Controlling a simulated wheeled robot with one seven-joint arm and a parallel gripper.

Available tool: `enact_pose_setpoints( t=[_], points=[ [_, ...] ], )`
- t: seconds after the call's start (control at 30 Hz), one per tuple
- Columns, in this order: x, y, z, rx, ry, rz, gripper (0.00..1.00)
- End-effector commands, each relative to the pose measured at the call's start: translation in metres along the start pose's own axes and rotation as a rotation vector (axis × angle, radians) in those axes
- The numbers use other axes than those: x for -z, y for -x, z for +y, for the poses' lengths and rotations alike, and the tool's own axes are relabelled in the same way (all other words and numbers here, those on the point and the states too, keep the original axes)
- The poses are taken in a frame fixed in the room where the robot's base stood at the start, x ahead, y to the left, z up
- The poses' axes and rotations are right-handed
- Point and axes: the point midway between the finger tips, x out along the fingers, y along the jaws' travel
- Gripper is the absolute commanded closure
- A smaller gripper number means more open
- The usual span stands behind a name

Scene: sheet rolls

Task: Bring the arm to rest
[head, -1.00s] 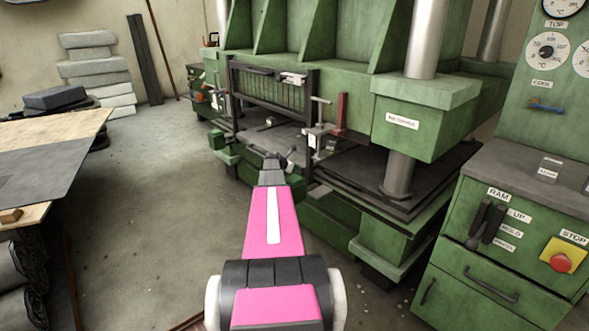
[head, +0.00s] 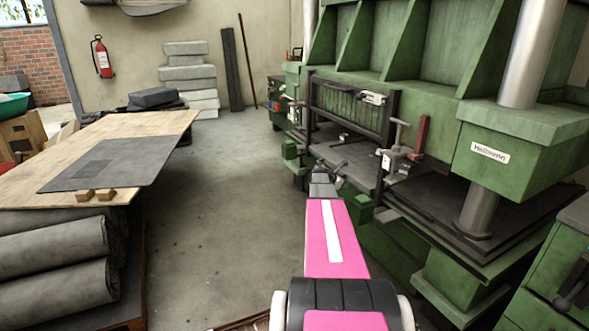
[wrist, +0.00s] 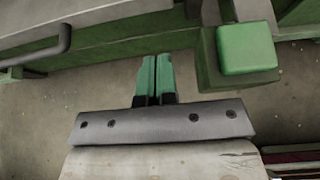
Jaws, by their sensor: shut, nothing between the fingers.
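My gripper (wrist: 156,78) shows in the wrist view as two green fingers side by side, shut with nothing between them. Bare concrete floor and green machine parts lie beyond them. The fingers are too small there to make out. I cannot tell how far the gripper is from the press.
A wooden table (head: 170,122) with a dark sheet (head: 110,165) stands left, grey rolls (head: 55,243) below it. Grey slabs (head: 185,75) and a fire extinguisher (head: 102,57) are at the back wall. Clear floor (head: 220,200) lies between table and press. A green block (wrist: 246,48) is right of the fingers.

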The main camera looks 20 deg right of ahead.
Motion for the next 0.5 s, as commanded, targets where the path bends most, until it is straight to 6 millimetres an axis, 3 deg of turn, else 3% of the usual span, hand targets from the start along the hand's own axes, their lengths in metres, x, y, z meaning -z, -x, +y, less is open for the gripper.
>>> enact_pose_setpoints(
  t=[0.17,0.27,0.37,0.5],
  points=[
    [0.004,0.005,-0.001,-0.002,-0.016,0.009,1.00],
    [0.021,0.026,-0.005,-0.010,-0.089,0.050,1.00],
    [0.054,0.064,-0.013,-0.011,-0.235,0.132,1.00],
    [0.113,0.132,-0.032,0.025,-0.502,0.292,1.00]
  ],
)
